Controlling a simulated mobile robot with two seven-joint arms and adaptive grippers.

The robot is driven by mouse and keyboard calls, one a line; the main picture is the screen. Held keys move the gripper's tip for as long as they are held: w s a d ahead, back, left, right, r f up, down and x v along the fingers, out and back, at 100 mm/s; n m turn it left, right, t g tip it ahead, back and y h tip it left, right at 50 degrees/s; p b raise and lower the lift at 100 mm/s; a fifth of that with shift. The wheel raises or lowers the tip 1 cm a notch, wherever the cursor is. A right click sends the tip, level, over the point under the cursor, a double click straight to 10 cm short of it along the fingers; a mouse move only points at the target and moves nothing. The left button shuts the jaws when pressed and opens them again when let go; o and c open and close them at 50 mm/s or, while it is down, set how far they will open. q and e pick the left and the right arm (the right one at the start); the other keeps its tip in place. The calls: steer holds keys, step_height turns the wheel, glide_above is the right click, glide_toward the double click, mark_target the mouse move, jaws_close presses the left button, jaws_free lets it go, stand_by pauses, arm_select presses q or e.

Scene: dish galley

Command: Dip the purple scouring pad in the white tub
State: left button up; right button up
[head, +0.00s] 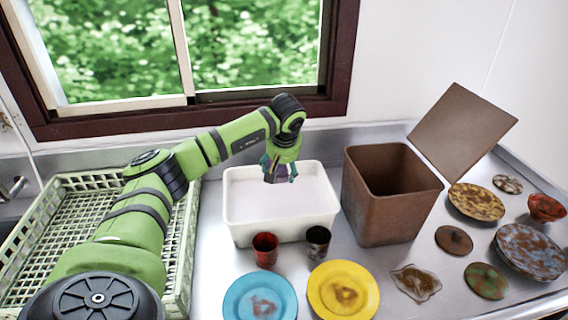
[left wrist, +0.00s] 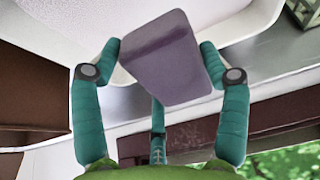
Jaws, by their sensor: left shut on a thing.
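The purple scouring pad (left wrist: 164,58) is held between the teal fingers of my left gripper (left wrist: 160,55) in the left wrist view. In the head view my left gripper (head: 279,172) points down over the white tub (head: 286,226), and the pad (head: 276,179) shows as a small dark purple patch between the fingers. The tub holds a pale, whitish content. The pad appears to be above the tub's inside; whether its lower edge touches the content I cannot tell. My right gripper is not in view.
A brown open bin (head: 378,203) stands right of the tub. A red cup (head: 265,249) and a dark cup (head: 318,242) stand before it, with blue (head: 235,300) and yellow plates (head: 318,293) nearer. Several dirty dishes lie at right. A pale green rack (head: 179,262) is at left.

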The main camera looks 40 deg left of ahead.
arm_select(q)
steer(key=shift+f+b, duration=0.6)
steer(key=shift+f, duration=0.25)
step_height(320, 180, down, 2)
steer(key=shift+w+f+b, duration=0.15)
steer(key=shift+f+b, duration=0.05)
steer(key=shift+b, duration=0.85)
steer(key=shift+f+b, duration=2.3)
steer(key=shift+f, duration=1.7)
steer(key=shift+r, duration=0.15)
step_height(320, 180, up, 11)
steer(key=p, duration=0.9)
